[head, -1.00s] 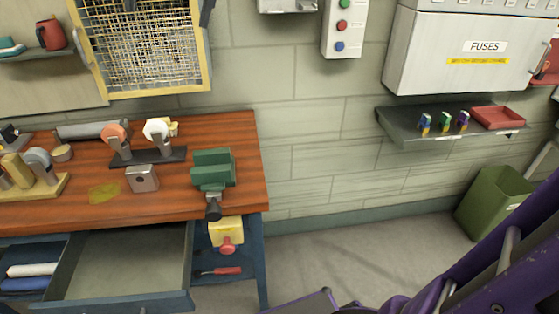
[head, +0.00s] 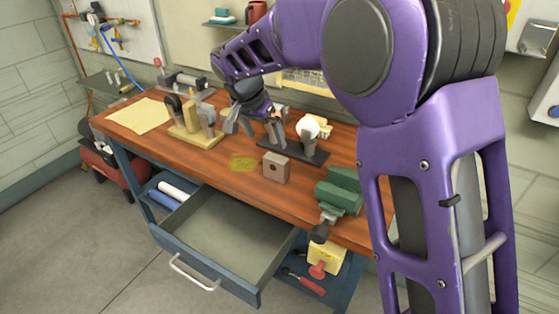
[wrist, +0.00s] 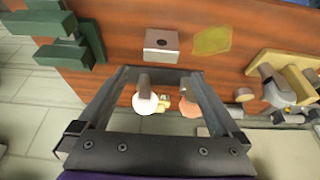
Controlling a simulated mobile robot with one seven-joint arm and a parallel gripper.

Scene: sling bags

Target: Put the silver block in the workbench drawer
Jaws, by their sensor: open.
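The silver block (head: 276,168) is a small grey cube with a round hole, standing on the wooden workbench top (head: 215,163) left of the green vise. It also shows in the wrist view (wrist: 161,42), beyond my fingertips. The workbench drawer (head: 235,235) is pulled out below the front edge, and its visible inside is empty. My gripper (head: 253,122) is over the back of the bench, behind and left of the block, and partly hidden by the arm. In the wrist view my gripper (wrist: 160,76) has its fingers wide apart with nothing held between them.
A dark stand with a white-topped tool (head: 309,130) is behind the block, near my fingers. The green vise (head: 339,192) stands to its right. A wooden tool holder (head: 195,135) is to the left. A yellow patch (head: 243,162) lies on clear bench beside the block.

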